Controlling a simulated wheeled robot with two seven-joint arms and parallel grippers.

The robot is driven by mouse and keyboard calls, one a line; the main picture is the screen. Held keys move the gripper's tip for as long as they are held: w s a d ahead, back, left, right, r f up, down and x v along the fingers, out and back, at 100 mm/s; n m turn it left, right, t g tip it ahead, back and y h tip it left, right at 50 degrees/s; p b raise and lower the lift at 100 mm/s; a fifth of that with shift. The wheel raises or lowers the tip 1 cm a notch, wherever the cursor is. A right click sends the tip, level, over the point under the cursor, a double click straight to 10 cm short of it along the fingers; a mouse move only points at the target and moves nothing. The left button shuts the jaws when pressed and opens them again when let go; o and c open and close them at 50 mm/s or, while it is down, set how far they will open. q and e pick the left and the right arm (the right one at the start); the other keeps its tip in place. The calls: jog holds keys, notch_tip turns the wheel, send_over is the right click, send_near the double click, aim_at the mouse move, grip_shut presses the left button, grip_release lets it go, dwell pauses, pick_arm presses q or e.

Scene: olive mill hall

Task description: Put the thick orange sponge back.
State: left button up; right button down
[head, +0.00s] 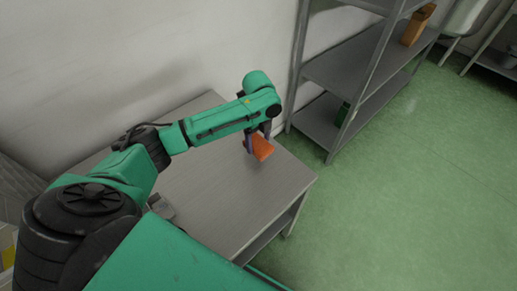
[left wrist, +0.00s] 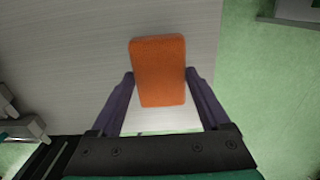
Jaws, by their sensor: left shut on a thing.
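The thick orange sponge (head: 263,148) is at the far right part of the grey table (head: 235,195), below my left wrist. My left gripper (head: 255,145) points down and is shut on the sponge. In the left wrist view the sponge (left wrist: 158,70) sits between the two dark fingers of the left gripper (left wrist: 159,82) and sticks out beyond their tips. I cannot tell whether its lower end touches the tabletop. My right gripper is out of view.
A grey metal object (head: 160,207) lies on the table near my arm. A grey shelf rack (head: 345,70) stands beyond the table, holding an orange-brown container (head: 417,27) and a green item (head: 343,113). The wall is close behind the table. Green floor (head: 410,200) at the right is clear.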

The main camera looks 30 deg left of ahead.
aim_at(258, 149)
pick_arm(q)
jog(key=shift+f, duration=2.55)
jog(key=o, duration=1)
jog(key=shift+w, duration=0.1)
jog(key=shift+o, duration=0.2)
notch_tip(258, 149, up, 12)
jog(key=shift+r, duration=0.2)
jog(key=shift+f, duration=0.1)
